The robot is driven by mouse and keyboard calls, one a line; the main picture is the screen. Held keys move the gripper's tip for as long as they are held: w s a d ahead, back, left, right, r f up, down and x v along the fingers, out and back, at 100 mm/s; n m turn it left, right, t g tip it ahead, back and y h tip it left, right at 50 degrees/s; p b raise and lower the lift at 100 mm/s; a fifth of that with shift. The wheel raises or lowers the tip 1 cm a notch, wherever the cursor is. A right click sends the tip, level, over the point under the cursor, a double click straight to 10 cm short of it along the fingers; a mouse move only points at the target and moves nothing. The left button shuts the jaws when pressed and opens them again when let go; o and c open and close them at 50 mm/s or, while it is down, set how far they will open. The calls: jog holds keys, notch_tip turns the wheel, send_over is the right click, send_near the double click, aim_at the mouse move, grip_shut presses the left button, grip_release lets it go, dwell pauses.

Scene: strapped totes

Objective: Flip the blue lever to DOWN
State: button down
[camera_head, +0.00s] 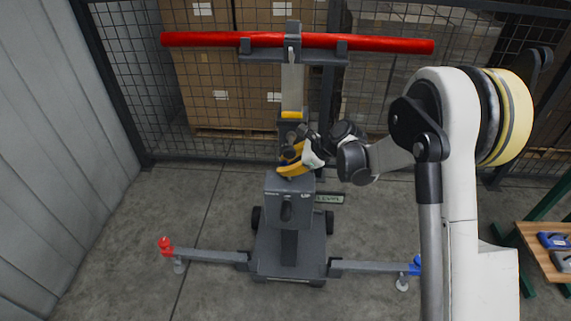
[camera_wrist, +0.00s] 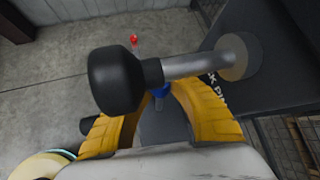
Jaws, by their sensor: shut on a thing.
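A grey stand (camera_head: 290,210) with a tall column is in the middle of the head view. My gripper (camera_head: 290,163), with yellow fingers, is at its column just above the grey housing. The knob crosses in front of the fingertips, beside lettering ending "CK PIN".
A red bar (camera_head: 380,43) lies across the column top. The stand's side legs end in a red foot part (camera_head: 165,246) and a blue one (camera_head: 416,266). Behind are a mesh fence and boxes (camera_head: 210,90). A wooden bench (camera_head: 545,250) stands right. Floor at left is clear.

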jog(key=c, duration=1.4)
grip_release()
jog(key=shift+c, duration=0.2)
jog(key=v, duration=1.2)
